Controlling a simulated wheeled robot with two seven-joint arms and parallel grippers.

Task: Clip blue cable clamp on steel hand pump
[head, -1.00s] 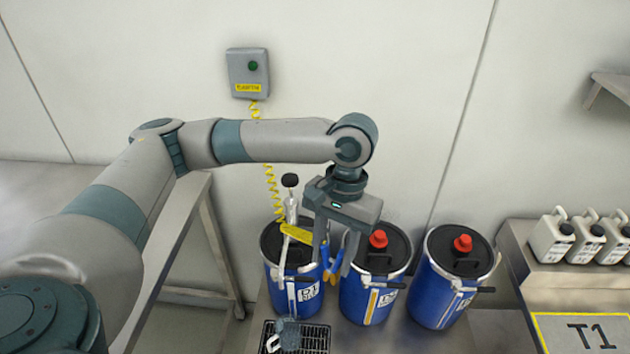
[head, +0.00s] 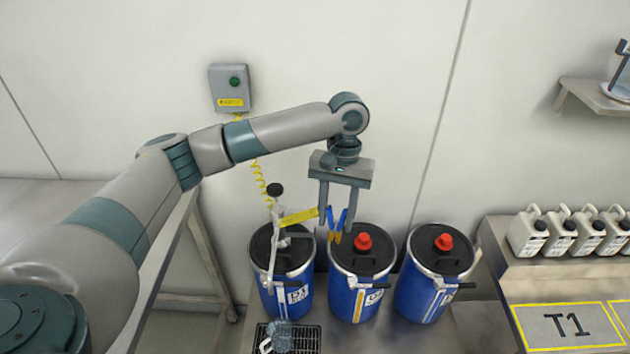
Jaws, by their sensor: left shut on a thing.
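My left gripper (head: 336,228) points down above the gap between the left and middle drums, shut on the blue cable clamp (head: 342,219). The clamp has blue handles and orange jaws, with the jaws lower. The steel hand pump (head: 272,236) stands upright on the left blue drum (head: 268,296), with a black knob on top and a yellow tag (head: 298,216) at its side. The clamp is to the right of the pump, just past the tag's right end. I cannot tell their gap in depth. My right gripper is out of view.
The middle drum (head: 345,298) and right drum (head: 412,298) have red caps. A grey wall box (head: 230,88) has a coiled yellow cable (head: 259,176) running down toward the pump. A black grate (head: 311,339) lies in front. White canisters (head: 527,232) stand at right.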

